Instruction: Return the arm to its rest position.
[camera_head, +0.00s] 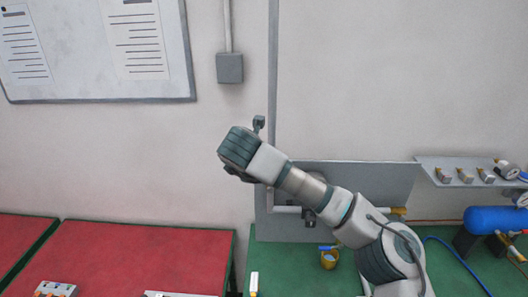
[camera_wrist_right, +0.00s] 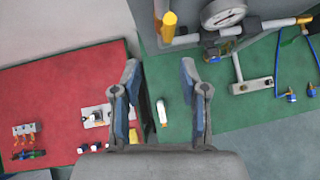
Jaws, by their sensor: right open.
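My right arm (camera_head: 305,187) comes in from the lower right in the head view and reaches up and left. Its right gripper (camera_head: 238,172) is raised in front of the wall, above the tables, with its fingers mostly hidden behind the hand. In the right wrist view, the two fingers of the right gripper (camera_wrist_right: 161,75) stand apart with nothing between them. A small white item (camera_wrist_right: 162,112) on the green table shows beyond the gap. My left gripper is not in view.
A red table (camera_head: 150,255) is at left, a green table (camera_head: 300,268) at right. A grey panel (camera_head: 385,180) stands behind the arm, with a shelf (camera_head: 440,165) of fittings and a blue tank (camera_head: 488,219) at right. A gauge (camera_wrist_right: 222,13) shows in the wrist view.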

